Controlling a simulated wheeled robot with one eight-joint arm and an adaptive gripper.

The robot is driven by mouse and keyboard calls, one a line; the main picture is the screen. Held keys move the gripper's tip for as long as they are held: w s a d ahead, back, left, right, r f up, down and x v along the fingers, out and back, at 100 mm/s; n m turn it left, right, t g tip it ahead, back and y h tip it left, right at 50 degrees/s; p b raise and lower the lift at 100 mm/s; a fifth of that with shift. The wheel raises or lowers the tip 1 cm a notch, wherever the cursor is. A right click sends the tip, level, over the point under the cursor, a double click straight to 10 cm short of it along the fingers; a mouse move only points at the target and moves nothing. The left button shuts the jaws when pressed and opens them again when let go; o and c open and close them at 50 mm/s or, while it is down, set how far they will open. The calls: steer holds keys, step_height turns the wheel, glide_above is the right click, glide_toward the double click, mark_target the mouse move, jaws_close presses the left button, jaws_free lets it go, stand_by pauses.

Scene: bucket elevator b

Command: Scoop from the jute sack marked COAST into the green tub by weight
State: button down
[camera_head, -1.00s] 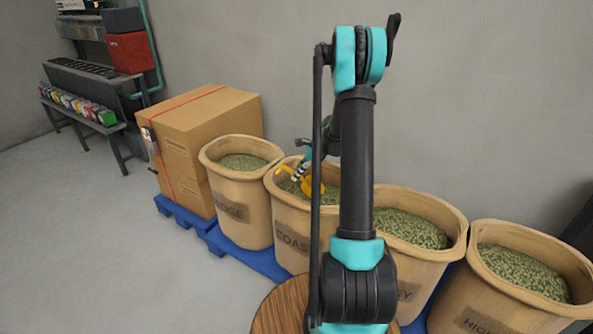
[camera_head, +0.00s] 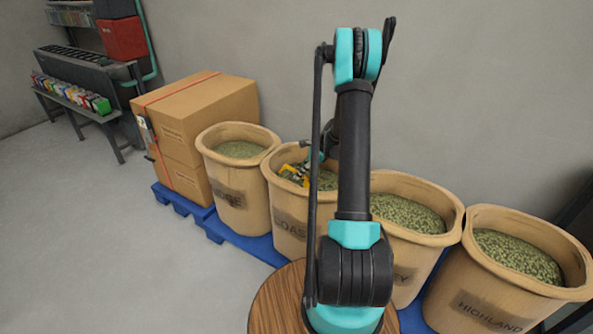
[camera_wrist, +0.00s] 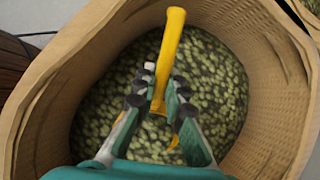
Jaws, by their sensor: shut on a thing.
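The jute sack marked COAST (camera_head: 287,228) stands in the row, full of green beans; part of its lettering and right side is hidden behind my arm. My gripper (camera_wrist: 160,97) is inside the sack mouth, shut on a yellow scoop (camera_wrist: 172,42). The scoop's handle rises between the fingers in the wrist view; its bowl is mostly hidden below, at or in the beans (camera_wrist: 215,75). In the head view the scoop (camera_head: 293,174) shows small inside the sack. A small green item (camera_head: 103,105) sits at the right end of a bench row; I cannot tell whether it is the tub.
Other sacks stand close on both sides, including one marked HIGHLAND (camera_head: 490,308). Cardboard boxes (camera_head: 195,115) are strapped on the blue pallet (camera_head: 180,203) at left. A round wooden top (camera_head: 275,305) is near my arm's base. Floor at left is clear.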

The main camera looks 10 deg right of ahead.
mark_target(304, 185)
steer(key=shift+s+d+f, duration=0.15)
steer(key=shift+d+f, duration=0.4)
steer(key=shift+f, duration=0.2)
steer(key=shift+s+d+f+g+h, duration=0.15)
steer(key=shift+s+d+f+h, duration=0.05)
steer(key=shift+d+f+h, duration=0.3)
steer(key=shift+s+d+f+g+h, duration=0.15)
steer(key=shift+d+f+h, duration=0.25)
steer(key=shift+d+h, duration=0.15)
steer(key=a+r+h, duration=0.2)
steer(key=r, duration=0.6)
steer(key=w+a+r+g+h, duration=0.1)
steer(key=a+r+h, duration=0.1)
steer(key=r, duration=0.7)
steer(key=shift+w+a+r, duration=0.15)
steer(key=shift+w+a, duration=0.1)
steer(key=shift+a, duration=0.3)
